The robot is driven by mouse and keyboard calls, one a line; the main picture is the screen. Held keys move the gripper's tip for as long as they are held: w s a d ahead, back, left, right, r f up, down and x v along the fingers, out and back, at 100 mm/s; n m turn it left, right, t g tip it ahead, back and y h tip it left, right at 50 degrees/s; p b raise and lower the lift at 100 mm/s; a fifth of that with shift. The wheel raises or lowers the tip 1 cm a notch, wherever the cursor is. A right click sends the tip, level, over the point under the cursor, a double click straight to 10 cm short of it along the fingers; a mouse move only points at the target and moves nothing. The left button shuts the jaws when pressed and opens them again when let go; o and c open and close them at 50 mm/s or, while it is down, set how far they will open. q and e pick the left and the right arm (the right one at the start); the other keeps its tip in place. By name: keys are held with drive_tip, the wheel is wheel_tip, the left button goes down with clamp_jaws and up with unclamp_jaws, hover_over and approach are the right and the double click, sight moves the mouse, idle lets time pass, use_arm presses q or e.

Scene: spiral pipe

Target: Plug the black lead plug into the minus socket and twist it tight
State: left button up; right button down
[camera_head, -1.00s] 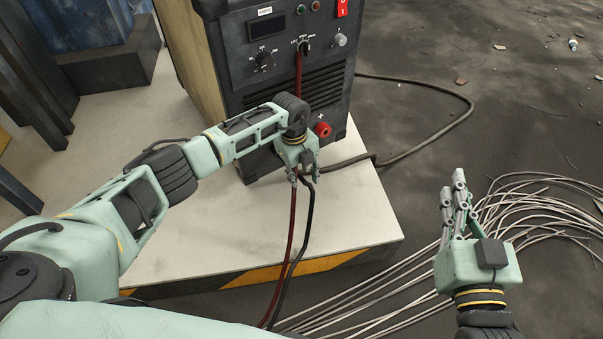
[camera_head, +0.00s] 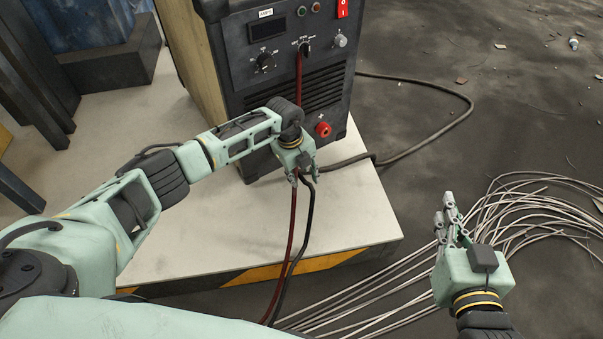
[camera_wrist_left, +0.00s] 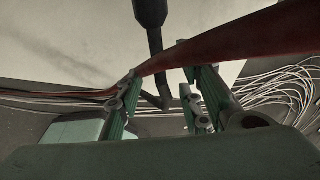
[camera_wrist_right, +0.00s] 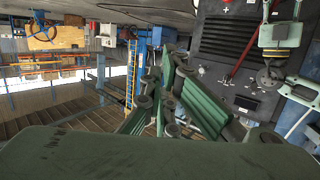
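The black lead (camera_head: 309,205) hangs from beside my left gripper (camera_head: 305,178) over the table edge. In the left wrist view its thick black end, which looks like the plug (camera_wrist_left: 150,12), is beyond the fingers. The left gripper (camera_wrist_left: 160,88) has its fingers apart, with the black lead visible through the gap; I see no grip on it. The minus socket is hidden in the head view, behind my left arm. My right gripper (camera_head: 446,208) is empty, in the air right of the table; how far its fingers are parted is unclear.
The welding machine (camera_head: 285,60) stands on the pale table (camera_head: 350,215), its red plus socket (camera_head: 322,129) visible. A red lead (camera_head: 291,225) crosses close to my left fingers. Pale cables (camera_head: 530,215) lie on the floor at right.

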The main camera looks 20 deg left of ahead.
drive_tip(key=shift+s+d+f+g+h, duration=0.15)
drive_tip(key=shift+s+f+g, duration=0.2)
drive_tip(key=shift+f, duration=0.3)
drive_tip(key=shift+s+d+f+g+h, duration=0.15)
drive_tip(key=shift+f+g, duration=0.3)
drive_tip(key=shift+f, duration=0.2)
use_arm(q)
clamp_jaws()
